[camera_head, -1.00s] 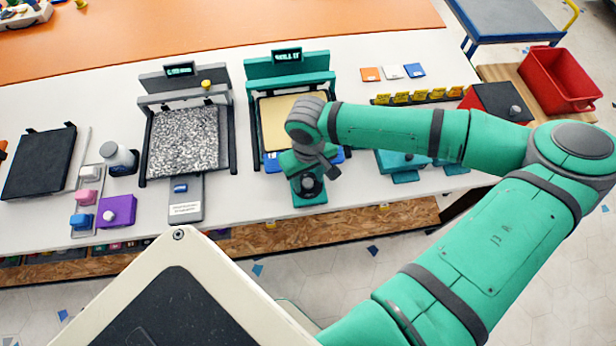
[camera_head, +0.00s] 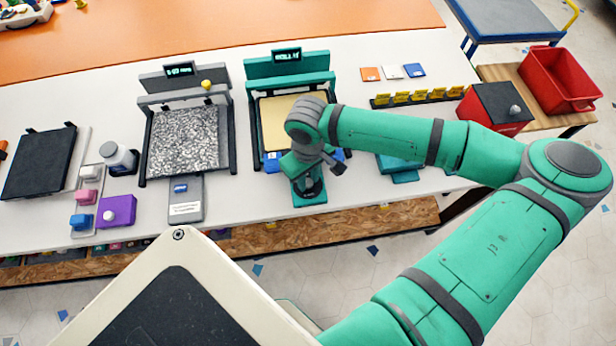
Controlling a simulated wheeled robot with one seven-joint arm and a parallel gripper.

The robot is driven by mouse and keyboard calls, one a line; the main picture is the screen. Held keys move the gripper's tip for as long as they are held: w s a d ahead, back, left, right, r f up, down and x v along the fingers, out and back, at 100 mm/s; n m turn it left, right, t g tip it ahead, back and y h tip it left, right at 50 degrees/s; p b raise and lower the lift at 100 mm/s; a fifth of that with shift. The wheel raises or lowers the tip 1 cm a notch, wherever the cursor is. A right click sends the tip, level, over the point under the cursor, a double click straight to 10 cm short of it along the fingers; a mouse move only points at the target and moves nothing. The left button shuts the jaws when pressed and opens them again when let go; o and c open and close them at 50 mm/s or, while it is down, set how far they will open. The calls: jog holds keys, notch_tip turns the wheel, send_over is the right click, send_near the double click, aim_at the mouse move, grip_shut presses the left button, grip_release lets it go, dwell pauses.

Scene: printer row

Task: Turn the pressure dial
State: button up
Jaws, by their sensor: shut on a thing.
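The teal printer (camera_head: 288,66) stands on the white table with a pale bed and a lit display at its back. A teal control base (camera_head: 311,202) sits at its front edge. My gripper (camera_head: 309,188) points down over this base from above. It is shut on the pressure dial there, which is mostly hidden under the fingers and wrist. How far the dial is turned cannot be made out.
A grey printer (camera_head: 189,180) with a speckled bed stands to the left. A purple box (camera_head: 117,211) and a bottle (camera_head: 119,159) stand further left.

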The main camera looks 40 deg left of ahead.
aim_at(308, 183)
jog(key=shift+n, duration=1.9)
jog(key=shift+w, duration=0.1)
jog(key=o, duration=1)
jog(key=shift+o, duration=0.2)
notch_tip(308, 183, up, 11)
jog(key=shift+f, duration=0.1)
